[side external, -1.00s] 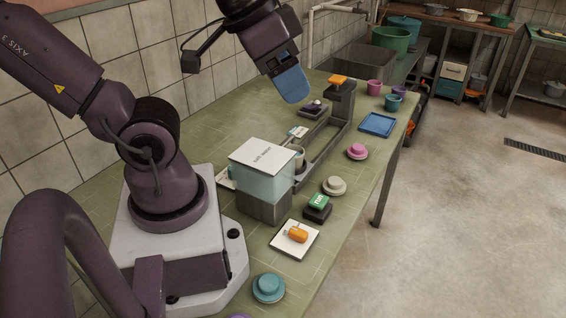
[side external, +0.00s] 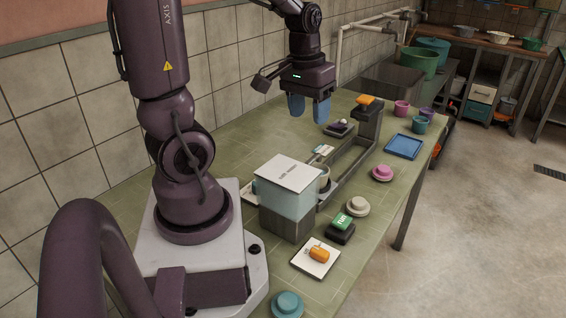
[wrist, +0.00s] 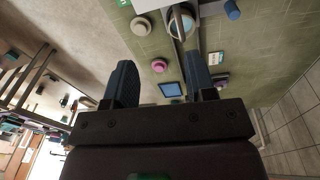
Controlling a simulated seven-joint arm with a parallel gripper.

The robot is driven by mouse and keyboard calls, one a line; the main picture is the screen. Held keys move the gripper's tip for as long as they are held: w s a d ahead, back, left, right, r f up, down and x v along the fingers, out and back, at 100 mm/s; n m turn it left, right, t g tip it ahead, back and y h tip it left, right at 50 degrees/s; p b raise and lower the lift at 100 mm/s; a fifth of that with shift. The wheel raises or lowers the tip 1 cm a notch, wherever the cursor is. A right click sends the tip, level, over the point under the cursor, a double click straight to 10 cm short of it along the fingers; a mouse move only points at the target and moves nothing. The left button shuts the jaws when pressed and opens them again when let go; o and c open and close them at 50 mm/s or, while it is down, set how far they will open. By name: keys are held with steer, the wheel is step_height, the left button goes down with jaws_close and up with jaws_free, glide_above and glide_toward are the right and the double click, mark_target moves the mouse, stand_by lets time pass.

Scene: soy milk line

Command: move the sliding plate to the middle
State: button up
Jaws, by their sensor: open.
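My gripper (side external: 308,108) hangs in the air above the back of the green table, with two blue fingers apart and nothing between them. In the wrist view my gripper (wrist: 160,68) is also open and empty. A grey rail frame (side external: 349,160) runs from a labelled pale-blue box (side external: 284,200) to a post with an orange top (side external: 365,100). I cannot tell surely which part is the sliding plate. A small white-and-teal label plate (side external: 322,150) and a dark block with a knob (side external: 339,128) lie behind the rail.
Several cups stand at the far end. The table's back left is clear.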

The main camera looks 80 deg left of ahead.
steer(key=s+a+f+n+g, duration=0.1)
steer(key=s+a+f+n, duration=0.15)
steer(key=a+f, duration=0.4)
steer(key=s+a+f+n, duration=0.1)
steer(key=a+f+n, duration=0.25)
steer(key=a, duration=0.55)
steer(key=shift+n, duration=0.4)
steer(key=f, duration=1.2)
steer(key=shift+w+d, duration=0.25)
steer(key=shift+d, duration=0.05)
jaws_close()
steer(key=shift+w+a, duration=0.1)
